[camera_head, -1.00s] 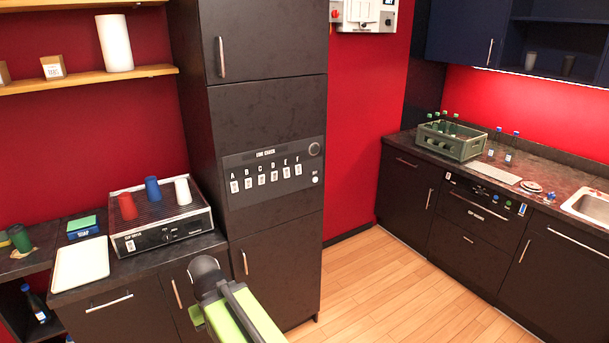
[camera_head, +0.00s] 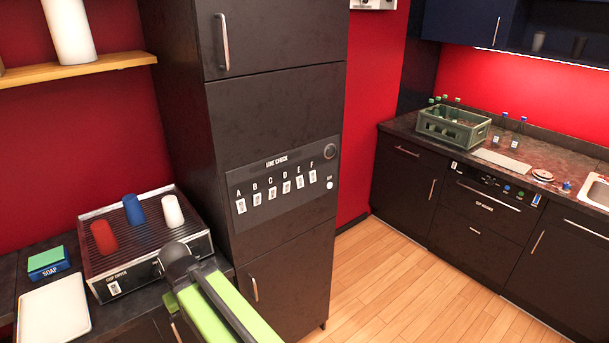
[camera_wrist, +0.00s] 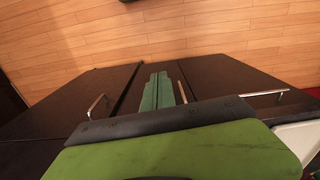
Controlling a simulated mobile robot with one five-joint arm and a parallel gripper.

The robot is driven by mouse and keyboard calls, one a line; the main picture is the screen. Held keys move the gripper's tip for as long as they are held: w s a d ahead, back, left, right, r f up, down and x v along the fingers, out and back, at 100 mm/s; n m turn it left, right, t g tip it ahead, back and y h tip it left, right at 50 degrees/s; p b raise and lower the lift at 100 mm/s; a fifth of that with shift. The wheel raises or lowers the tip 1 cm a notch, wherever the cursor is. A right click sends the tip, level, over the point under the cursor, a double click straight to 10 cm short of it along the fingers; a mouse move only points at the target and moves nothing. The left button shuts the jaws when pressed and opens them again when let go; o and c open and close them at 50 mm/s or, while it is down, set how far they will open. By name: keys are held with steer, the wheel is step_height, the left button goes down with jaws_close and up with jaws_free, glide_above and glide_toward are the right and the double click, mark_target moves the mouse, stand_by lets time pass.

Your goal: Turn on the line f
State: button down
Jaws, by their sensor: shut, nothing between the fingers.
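The dark "LINE CHECK" panel (camera_head: 285,205) is set into the front of the tall dark cabinet in the head view. It carries a row of small white switches under letters A to F. The switch under F (camera_head: 313,177) is the rightmost in the row; its position is too small to tell. My gripper (camera_wrist: 162,88) shows in the wrist view as green fingers close together, shut and empty, above dark cabinet fronts and apart from the panel. In the head view my arm is low, in front of the cabinet, and the fingertips are hidden.
A round dark part (camera_head: 329,152) and a white button (camera_head: 329,185) sit right of the switches. A cup dryer (camera_head: 150,272) with three cups stands left of the cabinet. A green crate (camera_head: 452,132) is on the right counter. Wooden floor (camera_head: 385,285) is clear between them.

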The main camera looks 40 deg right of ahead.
steer(key=shift+w+r, duration=0.15)
steer(key=shift+w, duration=0.05)
steer(key=w+d+r+m+t+y+p, duration=0.1)
steer(key=w+d+r+m+t+p, duration=0.15)
steer(key=d, duration=0.65)
steer(key=w+d+r+m+t+y+p, duration=0.15)
steer(key=d+r+m, duration=0.25)
steer(key=d, duration=0.4)
steer(key=w+d+r+m+t+y+p, duration=0.1)
steer(key=d+r+m+t+p, duration=0.2)
steer(key=d, duration=0.6)
steer(key=s+d+r+m+t+h, duration=0.1)
steer(key=s+d+r+m+t, duration=0.1)
steer(key=d, duration=0.7)
steer(key=s+d+r+m+t+h+p, duration=0.1)
steer(key=s+d+r+m, duration=0.3)
steer(key=d, duration=0.5)
steer(key=s+d+r+m+t+h+p, duration=0.1)
steer(key=s+d+r+m+t+h, duration=0.1)
steer(key=d+r, duration=0.4)
steer(key=s+d+m+t, duration=0.1)
steer(key=s+d, duration=0.1)
steer(key=d, duration=0.1)
steer(key=shift+s+d+r, duration=0.4)
